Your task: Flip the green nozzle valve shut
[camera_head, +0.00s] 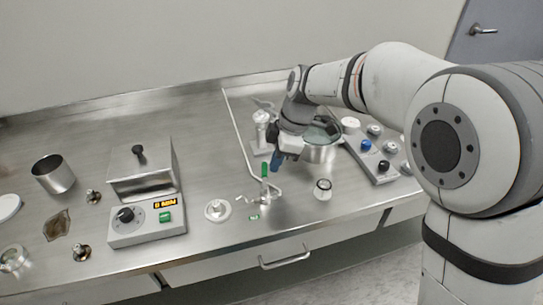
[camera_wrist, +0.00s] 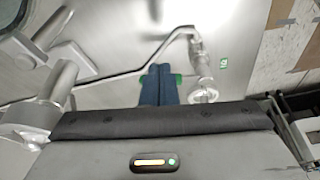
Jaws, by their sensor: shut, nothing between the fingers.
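The green nozzle valve handle (camera_head: 265,169) stands upright on a small metal nozzle fitting (camera_head: 265,190) near the front middle of the steel bench. My gripper (camera_head: 276,162) is just right of the handle in the head view, with its blue fingers pointing down. In the wrist view the shut blue fingers (camera_wrist: 158,84) hide the middle of the green handle (camera_wrist: 176,80), which shows on both sides of them. The fingers hold nothing; I cannot tell whether they touch the handle. The bent metal tube (camera_wrist: 165,42) and nozzle body (camera_wrist: 202,70) lie beside them.
A glass-topped vessel (camera_head: 320,151) and a knobbed control box (camera_head: 375,158) stand right of my gripper. A pump box with a display (camera_head: 150,224) is at left, near a metal beaker (camera_head: 53,174). A white flange (camera_head: 217,210) and small clear cup (camera_head: 322,190) lie in front.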

